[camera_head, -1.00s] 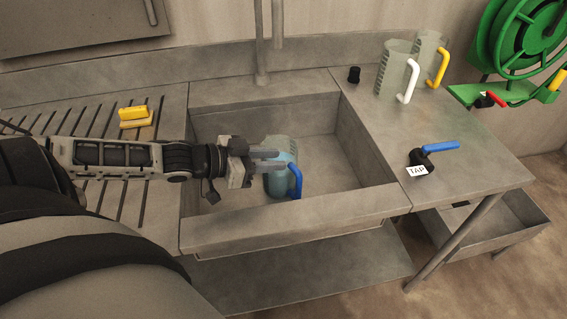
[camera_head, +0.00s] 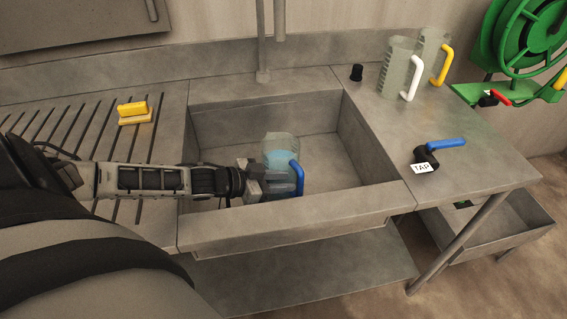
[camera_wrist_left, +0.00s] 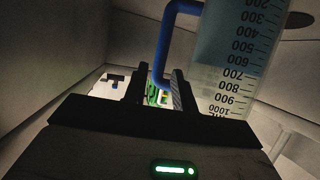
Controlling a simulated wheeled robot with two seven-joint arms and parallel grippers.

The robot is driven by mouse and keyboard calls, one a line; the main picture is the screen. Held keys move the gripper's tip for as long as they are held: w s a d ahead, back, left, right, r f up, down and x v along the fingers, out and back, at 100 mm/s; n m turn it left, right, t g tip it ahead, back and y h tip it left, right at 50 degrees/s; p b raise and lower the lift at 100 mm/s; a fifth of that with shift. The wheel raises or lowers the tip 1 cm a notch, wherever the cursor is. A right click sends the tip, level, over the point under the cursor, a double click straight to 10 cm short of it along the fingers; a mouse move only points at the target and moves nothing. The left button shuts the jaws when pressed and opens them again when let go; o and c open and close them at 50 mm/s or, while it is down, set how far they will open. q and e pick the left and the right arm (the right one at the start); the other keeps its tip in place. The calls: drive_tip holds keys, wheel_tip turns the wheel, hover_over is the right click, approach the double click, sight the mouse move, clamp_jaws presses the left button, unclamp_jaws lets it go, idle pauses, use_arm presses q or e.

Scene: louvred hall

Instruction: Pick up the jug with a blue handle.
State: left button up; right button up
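The clear jug with a blue handle (camera_head: 282,150) stands in the sink basin (camera_head: 228,122), with bluish contents. Its blue handle (camera_head: 298,177) faces right and toward the near wall. In the left wrist view the jug's graduated wall (camera_wrist_left: 228,70) appears upside down, beside the handle (camera_wrist_left: 161,45). My left gripper (camera_head: 290,187) is low at the jug's near side, by the handle. In the wrist view its two fingers (camera_wrist_left: 160,90) are apart, with the lower end of the handle appearing between them. Contact cannot be told. My right gripper is out of view.
Jugs with a white handle (camera_head: 411,80) and a yellow handle (camera_head: 441,66) stand on the right counter. A blue-levered tap (camera_head: 430,155) lies in front of them. The basin's right side is free.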

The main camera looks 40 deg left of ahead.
use_arm(q)
drive_tip(key=x, duration=0.4)
drive_tip(key=shift+w, duration=0.1)
clamp_jaws()
drive_tip(key=shift+r, duration=0.2)
